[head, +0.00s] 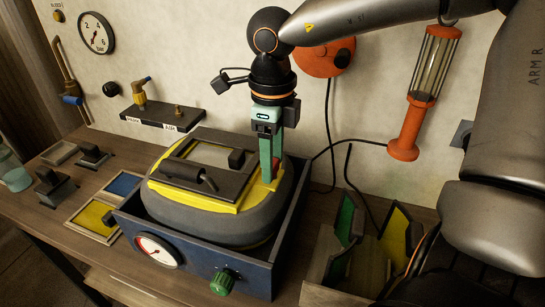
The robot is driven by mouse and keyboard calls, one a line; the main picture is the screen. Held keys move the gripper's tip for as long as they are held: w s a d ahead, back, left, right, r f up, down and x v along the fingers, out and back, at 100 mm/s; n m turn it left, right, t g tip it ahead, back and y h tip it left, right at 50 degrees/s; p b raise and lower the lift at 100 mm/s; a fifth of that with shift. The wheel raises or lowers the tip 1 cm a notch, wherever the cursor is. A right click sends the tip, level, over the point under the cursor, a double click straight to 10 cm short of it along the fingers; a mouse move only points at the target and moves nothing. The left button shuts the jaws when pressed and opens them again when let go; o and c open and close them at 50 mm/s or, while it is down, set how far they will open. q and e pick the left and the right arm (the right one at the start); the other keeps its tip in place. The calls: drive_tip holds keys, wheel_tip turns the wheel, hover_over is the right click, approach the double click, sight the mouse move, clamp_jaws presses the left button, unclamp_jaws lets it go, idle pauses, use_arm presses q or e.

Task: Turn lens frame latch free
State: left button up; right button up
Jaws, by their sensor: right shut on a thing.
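The lens frame (180,172) is a dark rectangular frame around a pale window, on the yellow top plate of a grey rounded pot (185,212). The pot sits in a dark blue tray (200,264). My right gripper (272,178) points down at the right end of the yellow plate. It is shut on a small red part, which I take to be the latch (276,166); the fingers hide most of it. A dark cylinder (190,179) lies along the frame's front edge. My left gripper is not in view.
A round gauge (157,250) and a green knob (223,281) are on the tray's front. A wooden box (350,270) with coloured panels stands right. Framed yellow (95,218) and blue (124,184) panels lie left. An orange lamp (425,95) hangs at the right.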

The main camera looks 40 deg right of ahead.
clamp_jaws()
drive_tip(key=n+b, duration=0.1)
drive_tip(key=n, duration=0.4)
drive_tip(key=shift+s+d+n, duration=0.1)
drive_tip(key=shift+d+n, duration=0.05)
drive_tip(key=shift+n, duration=0.15)
drive_tip(key=n, duration=0.2)
drive_tip(key=shift+d+n+b, duration=0.1)
drive_tip(key=shift+n+b, duration=0.2)
drive_tip(key=shift+n, duration=0.1)
drive_tip(key=n, duration=0.3)
drive_tip(key=shift+d+n, duration=0.1)
drive_tip(key=shift+n, duration=0.2)
drive_tip(key=n, duration=0.6)
drive_tip(key=shift+d+p, duration=0.2)
drive_tip(key=shift+p, duration=0.1)
